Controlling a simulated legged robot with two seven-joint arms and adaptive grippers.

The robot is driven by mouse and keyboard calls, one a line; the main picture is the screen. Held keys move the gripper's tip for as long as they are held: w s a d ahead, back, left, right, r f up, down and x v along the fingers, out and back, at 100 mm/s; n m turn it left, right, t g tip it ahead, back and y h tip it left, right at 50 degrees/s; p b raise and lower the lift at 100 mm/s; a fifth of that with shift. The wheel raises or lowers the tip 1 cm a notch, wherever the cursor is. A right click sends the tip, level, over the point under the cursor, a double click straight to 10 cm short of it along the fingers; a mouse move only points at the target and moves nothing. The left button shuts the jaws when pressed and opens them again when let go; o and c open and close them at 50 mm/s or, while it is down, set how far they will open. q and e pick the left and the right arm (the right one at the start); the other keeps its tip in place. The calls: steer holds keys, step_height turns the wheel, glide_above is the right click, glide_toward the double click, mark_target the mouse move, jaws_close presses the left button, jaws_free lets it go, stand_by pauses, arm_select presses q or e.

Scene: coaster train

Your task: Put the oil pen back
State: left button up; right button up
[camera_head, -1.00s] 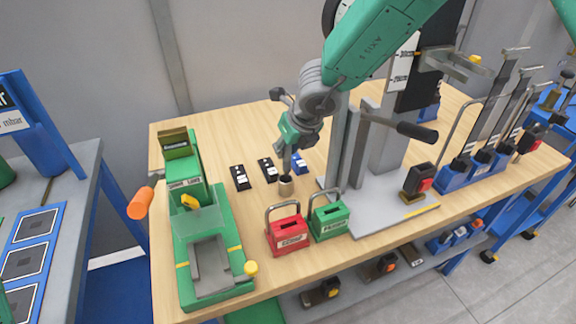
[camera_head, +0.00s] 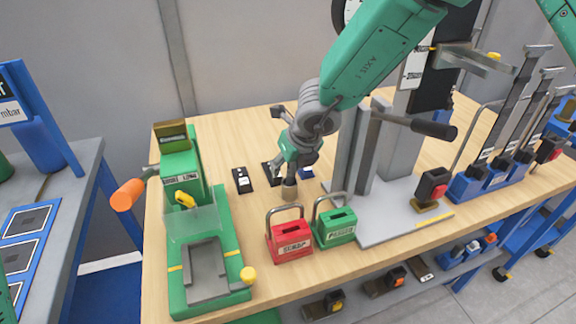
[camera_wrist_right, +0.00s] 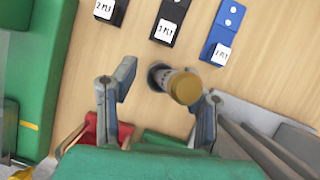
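The oil pen (camera_wrist_right: 183,87), grey with a brass-coloured end, shows end-on in the right wrist view. Its far end meets a dark round opening, seemingly of the small brown cup (camera_head: 289,193) on the bench. My right gripper (camera_head: 289,170) points down over this cup in the head view. In the right wrist view its two fingers (camera_wrist_right: 162,98) are spread apart, with the pen between them, close to the right finger. Whether that finger touches it, I cannot tell. My left gripper is not in view.
Red (camera_head: 291,243) and green (camera_head: 335,229) padlock-shaped blocks stand in front of the cup. Black and blue ply-labelled blocks (camera_wrist_right: 173,18) lie behind it. A green fixture (camera_head: 232,235) is left; a grey-based press stand (camera_head: 385,229) is close on the right.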

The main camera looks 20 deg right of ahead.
steer(key=shift+s+r, duration=0.1)
steer(key=shift+r, duration=0.25)
steer(key=p+v, duration=0.1)
steer(key=v, duration=1)
steer(key=shift+d, duration=0.15)
steer(key=shift+s+d, duration=0.1)
steer(key=shift+d, duration=0.15)
steer(key=shift+d, duration=0.1)
